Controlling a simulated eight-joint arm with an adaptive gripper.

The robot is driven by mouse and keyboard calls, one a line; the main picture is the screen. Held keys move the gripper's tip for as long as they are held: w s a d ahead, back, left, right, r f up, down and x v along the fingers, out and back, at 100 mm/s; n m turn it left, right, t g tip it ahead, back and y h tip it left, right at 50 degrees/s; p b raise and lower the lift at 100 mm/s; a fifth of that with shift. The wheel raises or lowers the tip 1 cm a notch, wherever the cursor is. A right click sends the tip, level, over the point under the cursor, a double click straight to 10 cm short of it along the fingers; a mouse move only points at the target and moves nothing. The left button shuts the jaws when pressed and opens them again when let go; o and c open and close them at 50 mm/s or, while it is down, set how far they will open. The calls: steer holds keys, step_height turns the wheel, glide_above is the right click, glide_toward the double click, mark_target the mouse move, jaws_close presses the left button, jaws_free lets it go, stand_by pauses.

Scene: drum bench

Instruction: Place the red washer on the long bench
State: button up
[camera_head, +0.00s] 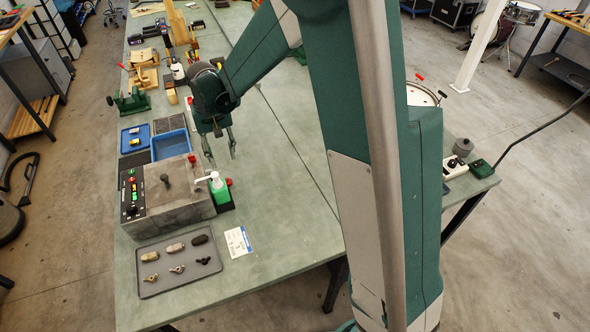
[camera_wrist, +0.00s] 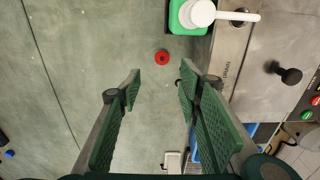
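The red washer (camera_wrist: 162,57) lies on the green-grey top of the long bench (camera_wrist: 130,30) in the wrist view, just off the green bottle with the white pump (camera_wrist: 185,18). In the head view a small red patch beside that bottle looks like the washer (camera_head: 229,181), partly hidden. My gripper (camera_head: 222,161) points down over the long bench (camera_head: 285,215), beside the grey machine. In the wrist view my gripper (camera_wrist: 160,82) is open, with nothing between its fingers. The washer appears ahead of the gap between the fingertips, apart from both.
The grey control box (camera_head: 165,195) with a black knob stands close to the gripper's left. A blue bin (camera_head: 170,145) is behind it. A grey tray (camera_head: 178,265) with several small parts and a white card (camera_head: 238,241) lie nearer. The bench to the right is clear.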

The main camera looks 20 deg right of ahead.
steer(key=s+d+r+t, duration=0.2)
steer(key=s+d+r, duration=0.2)
steer(key=s+r, duration=0.3)
steer(key=s+d+r+t, duration=0.1)
steer(key=s+d+r, duration=0.4)
steer(key=s+r, duration=0.25)
steer(key=s+d+r+t, duration=0.1)
steer(key=s+d+t, duration=0.1)
steer(key=s, duration=0.7)
steer(key=s+d+r+t, duration=0.1)
steer(key=s+d+t, duration=0.1)
steer(key=s+d, duration=0.3)
steer(key=s, duration=0.4)
steer(key=shift+r, duration=0.35)
steer(key=shift+o, duration=0.5)
